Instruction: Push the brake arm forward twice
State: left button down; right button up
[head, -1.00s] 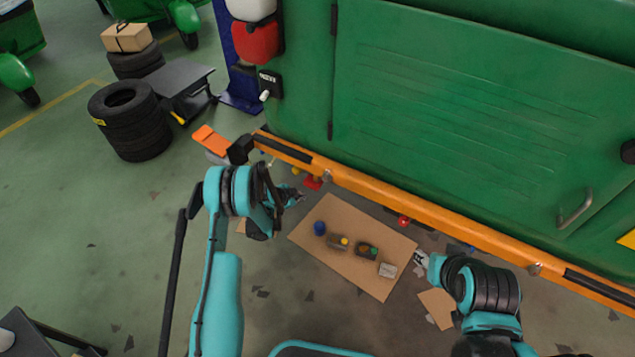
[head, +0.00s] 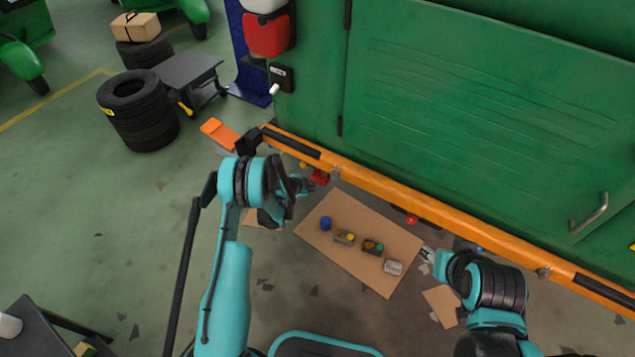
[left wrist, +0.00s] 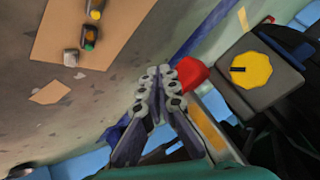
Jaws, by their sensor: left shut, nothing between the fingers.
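My left gripper (head: 309,185) is in front of the orange beam, with its fingers shut and empty. In the left wrist view, its closed fingertips (left wrist: 158,82) are next to a red part (left wrist: 192,73); I cannot tell whether they touch. The red part also shows in the head view (head: 320,177), low beside the beam. A white-tipped lever (head: 274,89) sticks out of a small labelled black box on the green vehicle. I cannot tell for certain which part is the brake arm. My right gripper (head: 428,256) is by the cardboard's right edge, its fingers unclear.
The orange beam (head: 440,213) runs along the green vehicle (head: 460,110). Cardboard (head: 340,251) with several small parts lies on the floor. A dark block with a yellow disc (left wrist: 248,70) is beside the left gripper. Stacked tyres (head: 140,115) stand at the left.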

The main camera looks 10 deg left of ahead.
aim_at(318, 178)
pick_arm(q)
jog(key=shift+w+d, duration=0.1)
jog(key=shift+w, duration=0.05)
dwell(0.6)
jog(key=shift+w+d, duration=0.1)
jog(key=shift+w, duration=0.15)
jog(key=shift+w+d, duration=0.25)
jog(key=shift+w, duration=0.5)
jog(key=shift+w+d, duration=0.3)
jog(key=shift+w, duration=0.5)
jog(key=shift+w+d, duration=0.25)
jog(key=shift+w, duration=0.5)
dwell(2.2)
dwell(0.5)
jog(key=shift+s+a, duration=0.35)
jog(key=shift+s, duration=0.55)
jog(key=shift+s+a, duration=0.3)
jog(key=shift+s, duration=0.6)
jog(key=shift+s+a, duration=0.35)
jog(key=shift+s, duration=0.55)
jog(key=shift+s, duration=0.1)
jog(key=shift+s+a+r, duration=0.1)
jog(key=shift+s+a, duration=0.15)
jog(key=shift+s, duration=0.5)
jog(key=shift+s+a+f, duration=0.1)
jog(key=shift+s+a, duration=0.2)
jog(key=shift+s, duration=0.5)
jog(key=shift+s+a+r, duration=0.1)
jog(key=shift+s+a, duration=0.15)
jog(key=shift+s, duration=0.5)
